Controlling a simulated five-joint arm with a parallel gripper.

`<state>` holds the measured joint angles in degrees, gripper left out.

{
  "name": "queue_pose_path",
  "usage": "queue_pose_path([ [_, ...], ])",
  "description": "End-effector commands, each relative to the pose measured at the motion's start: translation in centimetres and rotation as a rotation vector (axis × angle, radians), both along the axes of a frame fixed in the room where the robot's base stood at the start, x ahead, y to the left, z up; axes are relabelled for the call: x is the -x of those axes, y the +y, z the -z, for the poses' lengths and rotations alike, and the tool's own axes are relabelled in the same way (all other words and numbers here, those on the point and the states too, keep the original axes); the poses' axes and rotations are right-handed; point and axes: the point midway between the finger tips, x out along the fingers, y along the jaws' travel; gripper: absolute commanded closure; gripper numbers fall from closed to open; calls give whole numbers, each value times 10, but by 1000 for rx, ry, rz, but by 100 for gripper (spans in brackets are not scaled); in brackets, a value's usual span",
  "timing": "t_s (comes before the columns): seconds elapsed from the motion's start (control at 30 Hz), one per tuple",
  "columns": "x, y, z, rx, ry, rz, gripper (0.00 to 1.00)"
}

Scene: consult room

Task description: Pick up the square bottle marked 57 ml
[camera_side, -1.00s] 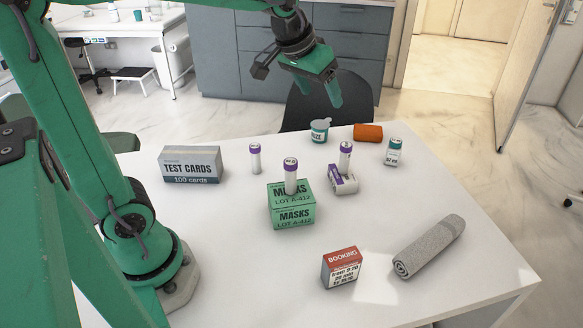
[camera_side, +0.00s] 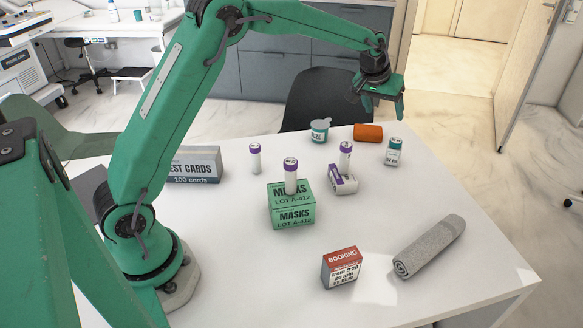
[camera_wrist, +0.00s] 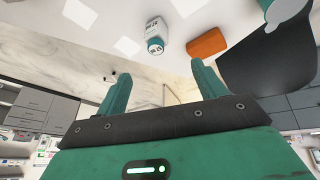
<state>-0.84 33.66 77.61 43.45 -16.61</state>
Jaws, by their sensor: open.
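A small white square bottle with a teal cap (camera_side: 393,155) stands upright near the far right edge of the table. It also shows in the wrist view (camera_wrist: 156,30), upside down in the picture, beyond and between my fingers. Its marking is too small to read surely. My gripper (camera_side: 385,104) is above and behind the bottle in the side view, apart from it. The two green fingers of my gripper also show in the wrist view (camera_wrist: 158,78), spread with nothing between them.
A white box (camera_side: 342,179) with a purple-capped tube (camera_side: 345,158) is nearer.

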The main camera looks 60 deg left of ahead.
Motion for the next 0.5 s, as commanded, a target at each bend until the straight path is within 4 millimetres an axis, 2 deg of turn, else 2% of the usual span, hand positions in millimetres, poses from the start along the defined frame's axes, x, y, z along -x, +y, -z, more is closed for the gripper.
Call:
queue_pose_path([
  [0.03,-9,1,12,3,4,-8,30],
  [0.2,-32,2,41,13,7,-28,30],
  [0.4,-45,2,59,18,9,-42,30],
  [0.5,-47,2,61,20,7,-44,30],
])
